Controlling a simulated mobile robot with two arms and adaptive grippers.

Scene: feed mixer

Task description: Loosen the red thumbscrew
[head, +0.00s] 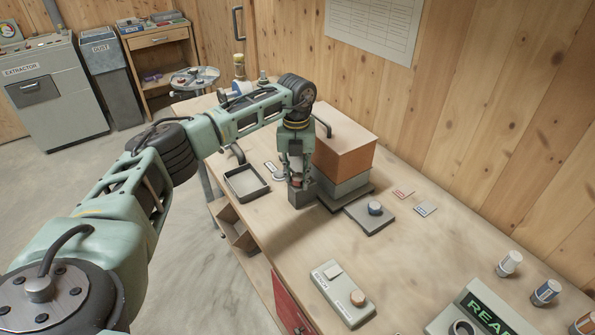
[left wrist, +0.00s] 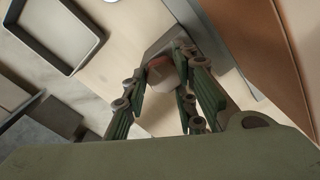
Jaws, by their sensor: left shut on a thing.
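My left gripper (head: 297,180) points down at a small dark grey block (head: 302,198) beside the orange and grey box. In the left wrist view, the fingers of my left gripper (left wrist: 167,88) are closed around a dull red round knob, the red thumbscrew (left wrist: 160,68). The fingers partly cover it, and a grey surface shows around it. In the head view the thumbscrew is mostly hidden by the gripper. My right gripper is in neither view.
An orange-topped box (head: 346,150) stands close to the right of the gripper. An empty dark tray (head: 246,182) lies to the left. A plate with a blue knob (head: 375,208) and a two-button panel (head: 342,292) are nearer. The bench (head: 440,235) has bare room between.

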